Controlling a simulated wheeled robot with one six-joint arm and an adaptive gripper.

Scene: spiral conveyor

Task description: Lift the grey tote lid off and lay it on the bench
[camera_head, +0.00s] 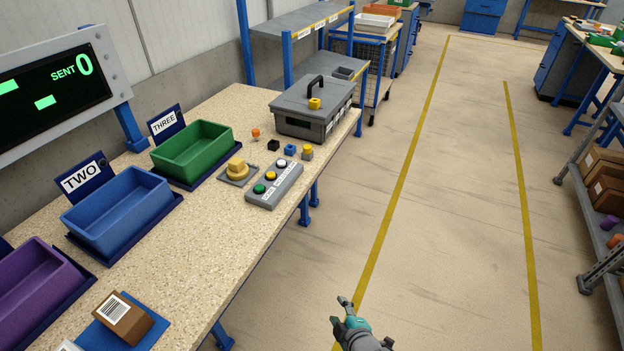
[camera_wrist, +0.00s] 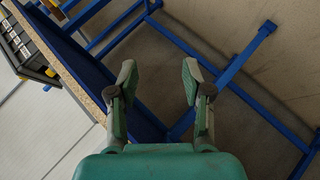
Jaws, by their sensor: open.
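The grey tote (camera_head: 325,126) stands at the far right end of the bench (camera_head: 225,215). Its grey lid (camera_head: 307,98) is on top, with a black arched handle and a small yellow object (camera_head: 315,103) on it. My gripper (camera_head: 347,306) is over the floor to the right of the bench, well apart from the tote. In the wrist view my gripper (camera_wrist: 159,80) is open, with nothing between the fingers.
Green (camera_head: 192,151), blue (camera_head: 117,210) and purple (camera_head: 35,285) bins line the bench's left side. A button box (camera_head: 274,185), yellow knob (camera_head: 236,168) and several small blocks are near the tote. Bare bench lies in the middle. The floor aisle (camera_head: 450,200) is clear.

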